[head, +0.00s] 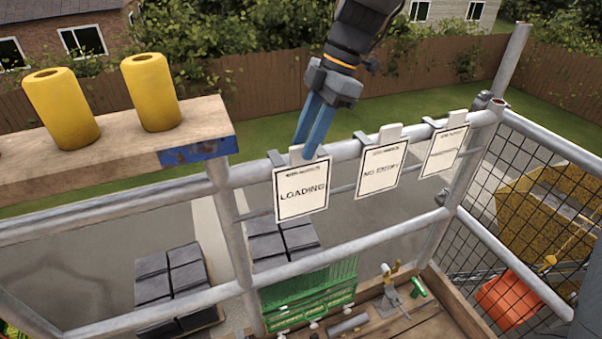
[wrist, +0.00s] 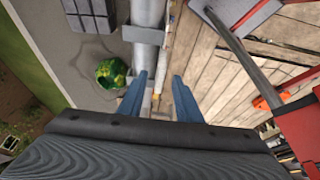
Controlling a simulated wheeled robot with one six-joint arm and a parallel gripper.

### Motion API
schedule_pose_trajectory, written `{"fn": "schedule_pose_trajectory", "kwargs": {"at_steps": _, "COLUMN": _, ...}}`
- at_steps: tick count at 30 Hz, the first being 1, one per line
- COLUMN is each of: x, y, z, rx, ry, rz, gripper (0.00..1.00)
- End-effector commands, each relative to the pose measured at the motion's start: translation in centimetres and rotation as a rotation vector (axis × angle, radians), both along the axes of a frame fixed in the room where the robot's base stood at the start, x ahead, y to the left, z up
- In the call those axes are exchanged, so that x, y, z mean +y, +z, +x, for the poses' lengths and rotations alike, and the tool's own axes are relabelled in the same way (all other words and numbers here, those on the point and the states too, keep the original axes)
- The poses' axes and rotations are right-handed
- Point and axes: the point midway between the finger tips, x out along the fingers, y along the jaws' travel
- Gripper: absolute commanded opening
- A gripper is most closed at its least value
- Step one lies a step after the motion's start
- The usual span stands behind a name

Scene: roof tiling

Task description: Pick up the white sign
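Three white signs hang in a row from the grey top rail. The nearest is the LOADING sign (head: 301,202), the middle one is the NO ENTRY sign (head: 379,177), and the third sign (head: 444,158) has text too small to read. Each has a pale tab at its top and a dark clip on the rail. My gripper (head: 304,148) is at the LOADING sign's top, pointing down with blue fingers. In the wrist view, the fingers (wrist: 160,76) are apart with a visible gap, at the rail. Whether they touch the tab cannot be told.
Yellow rolls (head: 151,92) stand on a wooden plank (head: 100,155) at left. Below are a green crate (head: 308,300), tools on planks and an orange bucket (head: 510,299). A mesh barrier stands at right.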

Motion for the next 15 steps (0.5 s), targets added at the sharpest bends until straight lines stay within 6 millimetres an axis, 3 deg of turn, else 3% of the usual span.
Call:
{"fn": "schedule_pose_trajectory", "kwargs": {"at_steps": 6, "x": 0.7, "y": -1.9, "z": -0.4, "rx": 0.001, "ry": 0.0, "rz": 0.0, "gripper": 0.31}}
{"fn": "schedule_pose_trajectory", "kwargs": {"at_steps": 13, "x": 0.7, "y": -2.0, "z": -0.3, "rx": -0.001, "ry": 0.0, "rz": 0.0, "gripper": 0.31}}
{"fn": "schedule_pose_trajectory", "kwargs": {"at_steps": 15, "x": 0.7, "y": -2.0, "z": -0.3, "rx": 0.0, "ry": 0.0, "rz": -0.001, "gripper": 0.21}}
